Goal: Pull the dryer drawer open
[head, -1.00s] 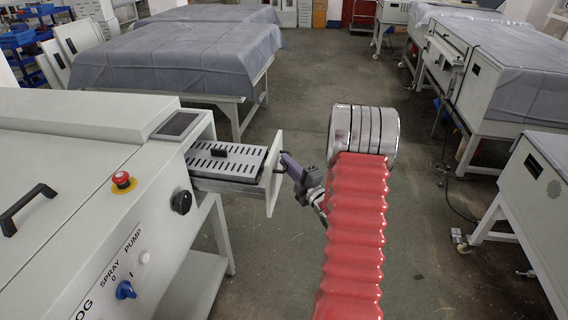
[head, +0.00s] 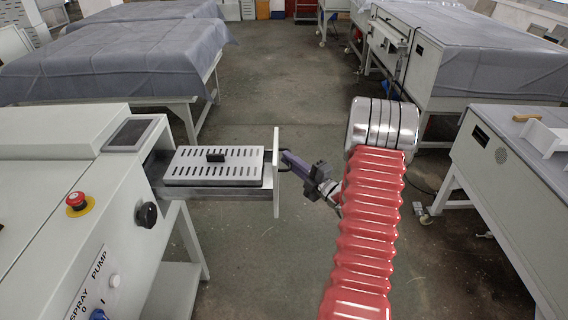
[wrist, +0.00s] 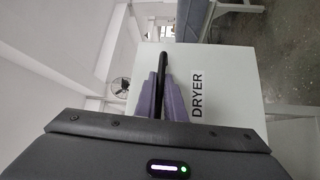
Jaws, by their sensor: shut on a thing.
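The dryer drawer (head: 222,183) is a metal tray with a slotted lid and a small black knob. It sticks well out of the right side of the white machine. Its white front panel (head: 276,188) also shows in the wrist view, with the label "DRYER" (wrist: 197,92). My gripper (head: 290,160) is at the outer face of the panel. In the wrist view its purple fingers (wrist: 164,98) are shut on the black bar handle (wrist: 164,62). Part of the handle is hidden between the fingers.
The white machine (head: 60,150) has a red stop button (head: 78,203) and a black knob (head: 147,214). Cloth-covered tables (head: 120,58) stand behind. More covered machines (head: 470,60) and a white cabinet (head: 510,170) stand at right. Grey floor is clear between the rows.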

